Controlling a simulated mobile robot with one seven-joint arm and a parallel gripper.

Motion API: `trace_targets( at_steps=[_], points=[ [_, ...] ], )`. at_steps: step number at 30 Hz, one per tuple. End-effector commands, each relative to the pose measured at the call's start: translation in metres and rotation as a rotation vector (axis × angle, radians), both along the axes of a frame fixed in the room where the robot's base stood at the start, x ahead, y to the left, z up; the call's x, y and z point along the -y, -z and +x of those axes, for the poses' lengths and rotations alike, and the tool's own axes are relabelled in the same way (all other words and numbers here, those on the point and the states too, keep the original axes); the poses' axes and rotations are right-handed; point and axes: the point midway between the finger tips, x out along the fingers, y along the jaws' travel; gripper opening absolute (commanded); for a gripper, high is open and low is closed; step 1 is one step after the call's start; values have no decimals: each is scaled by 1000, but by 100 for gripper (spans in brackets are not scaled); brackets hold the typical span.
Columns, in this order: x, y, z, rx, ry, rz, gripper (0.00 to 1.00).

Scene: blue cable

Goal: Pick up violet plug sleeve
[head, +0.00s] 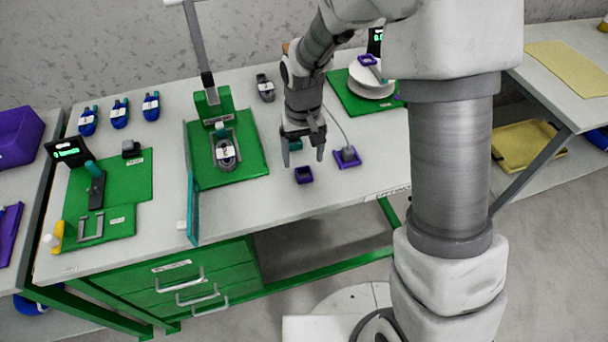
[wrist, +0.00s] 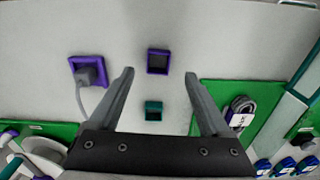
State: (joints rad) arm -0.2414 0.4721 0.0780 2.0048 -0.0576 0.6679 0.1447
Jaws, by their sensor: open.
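A small violet square sleeve (head: 304,175) with a dark hollow middle lies on the grey-white bench near its front edge. In the wrist view the violet sleeve (wrist: 158,71) shows between and slightly beyond the fingertips. My gripper (head: 303,158) is open and empty, pointing down above the bench; I cannot tell its exact height. Its two fingers (wrist: 160,76) are spread wide in the wrist view. A similar teal sleeve (wrist: 153,104) lies between the fingers, nearer the palm; in the head view it is partly behind my gripper.
A violet square base (head: 341,165) holding a grey plug with a cable (wrist: 83,100) sits right of the sleeve. A green mat (head: 257,165) with a dark grey device lies to the left. A teal upright panel (head: 193,215) stands at the front edge.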

Motion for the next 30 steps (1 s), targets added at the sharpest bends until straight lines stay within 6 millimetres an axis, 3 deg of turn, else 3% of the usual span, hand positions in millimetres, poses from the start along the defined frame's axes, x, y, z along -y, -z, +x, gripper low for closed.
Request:
trace_targets(
  at_steps=[8, 16, 23, 25, 30],
  points=[
    [1, 18, 1, -2, 0, 0, 81],
    [2, 56, 3, -1, 0, 0, 81],
    [2, 59, 4, 2, 0, 0, 81],
    [2, 59, 4, 2, 0, 0, 74],
    [2, 59, 4, 1, 0, 0, 43]
  ],
)
